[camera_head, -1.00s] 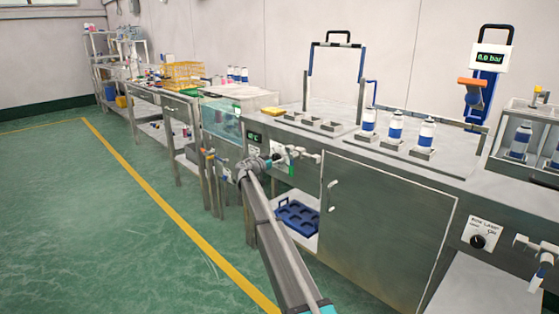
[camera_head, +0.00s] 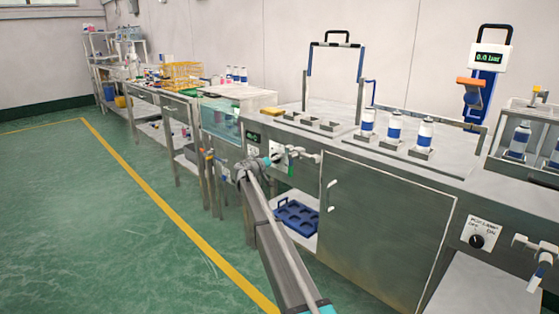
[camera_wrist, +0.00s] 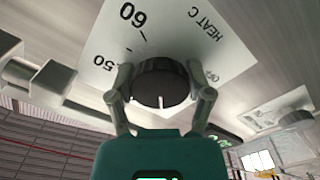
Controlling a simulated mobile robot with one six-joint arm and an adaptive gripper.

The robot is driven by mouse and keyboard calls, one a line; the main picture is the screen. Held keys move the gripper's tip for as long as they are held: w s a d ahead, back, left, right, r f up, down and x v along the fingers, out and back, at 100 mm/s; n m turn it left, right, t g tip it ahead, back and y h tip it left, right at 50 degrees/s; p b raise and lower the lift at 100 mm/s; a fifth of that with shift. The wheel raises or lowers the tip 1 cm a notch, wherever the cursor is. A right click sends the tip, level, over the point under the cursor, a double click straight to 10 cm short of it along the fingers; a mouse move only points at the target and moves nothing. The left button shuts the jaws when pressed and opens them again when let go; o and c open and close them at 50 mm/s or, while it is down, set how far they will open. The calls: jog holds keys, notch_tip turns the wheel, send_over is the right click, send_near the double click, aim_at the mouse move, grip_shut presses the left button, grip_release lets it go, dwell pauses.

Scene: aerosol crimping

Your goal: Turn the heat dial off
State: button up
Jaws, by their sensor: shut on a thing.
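The black heat dial (camera_wrist: 160,84) sits on a white plate (camera_wrist: 185,35) marked "HEAT C", 50 and 60, with a partly hidden "OFF" by the right finger. Its white pointer line faces down towards the gripper body in the wrist view. My gripper (camera_wrist: 160,92) has one finger on each side of the dial and is shut on it. In the head view my gripper (camera_head: 279,159) is at the bench front beside the white plate (camera_head: 291,154); the dial is too small to make out there.
A small dark display (camera_head: 253,137) is above and left of the plate, its reading unclear. A pipe fitting (camera_head: 310,157) juts out right of the plate. A cabinet door (camera_head: 385,220) with a white handle is further right. A blue tray (camera_head: 297,217) lies on the shelf below.

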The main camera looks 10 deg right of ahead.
jog(key=n, duration=0.4)
jog(key=shift+s+a+n, duration=0.1)
jog(key=shift+a+n, duration=0.2)
jog(key=shift+a, duration=0.1)
jog(key=n, duration=0.3)
jog(key=shift+n, duration=0.4)
jog(key=n, duration=0.3)
jog(key=shift+r+n, duration=0.1)
jog(key=shift+n, duration=2.1)
jog(key=o, duration=1)
jog(key=shift+o, duration=0.7)
jog(key=shift+d, duration=0.15)
